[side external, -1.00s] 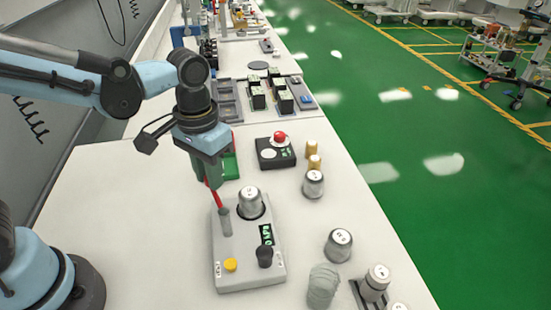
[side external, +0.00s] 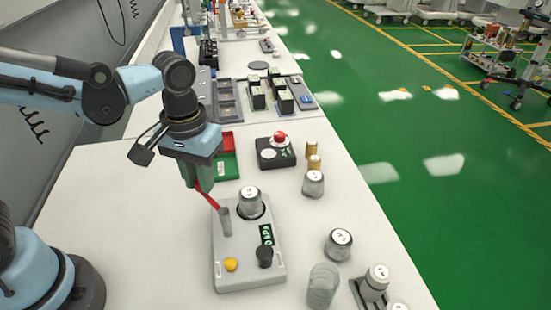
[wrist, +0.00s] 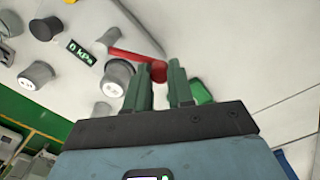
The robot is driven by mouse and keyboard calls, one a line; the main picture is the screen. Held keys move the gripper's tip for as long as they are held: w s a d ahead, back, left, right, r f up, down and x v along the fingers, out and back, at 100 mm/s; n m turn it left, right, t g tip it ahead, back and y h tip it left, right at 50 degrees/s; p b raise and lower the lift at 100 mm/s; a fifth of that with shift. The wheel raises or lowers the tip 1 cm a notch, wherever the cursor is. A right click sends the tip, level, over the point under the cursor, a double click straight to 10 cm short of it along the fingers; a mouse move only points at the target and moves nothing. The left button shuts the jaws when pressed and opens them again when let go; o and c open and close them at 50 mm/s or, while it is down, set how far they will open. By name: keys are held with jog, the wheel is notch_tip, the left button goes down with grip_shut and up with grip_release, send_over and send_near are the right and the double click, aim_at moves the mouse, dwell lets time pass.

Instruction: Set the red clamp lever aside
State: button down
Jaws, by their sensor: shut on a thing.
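The red clamp lever (side external: 210,201) slants up and left from a grey post (side external: 226,221) on a light grey unit (side external: 233,273). My gripper (side external: 200,188) is shut on the lever's free end, above the unit's far left corner. In the wrist view the red lever (wrist: 127,55) runs to a rounded red end between the two green fingers of my gripper (wrist: 160,72). The unit's small display (wrist: 80,52) reads 0 kPa there. A silver canister (side external: 250,203) sits in the unit beside the post. The exact finger contact is partly hidden.
The unit also carries a yellow button (side external: 231,265) and a black knob (side external: 265,256). Green and red trays (side external: 228,168) lie just behind my gripper. A box with a red button (side external: 276,152) is further right. Loose canisters (side external: 338,245) line the right edge. The bench at left is clear.

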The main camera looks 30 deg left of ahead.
jog(key=c, duration=1)
grip_release()
jog(key=shift+o, duration=0.2)
jog(key=shift+r, duration=0.1)
notch_tip(320, 180, up, 12)
jog(key=a+f+m+t, duration=0.3)
jog(key=a+f+t, duration=0.4)
jog(key=a+f, duration=0.1)
jog(key=shift+a, duration=0.15)
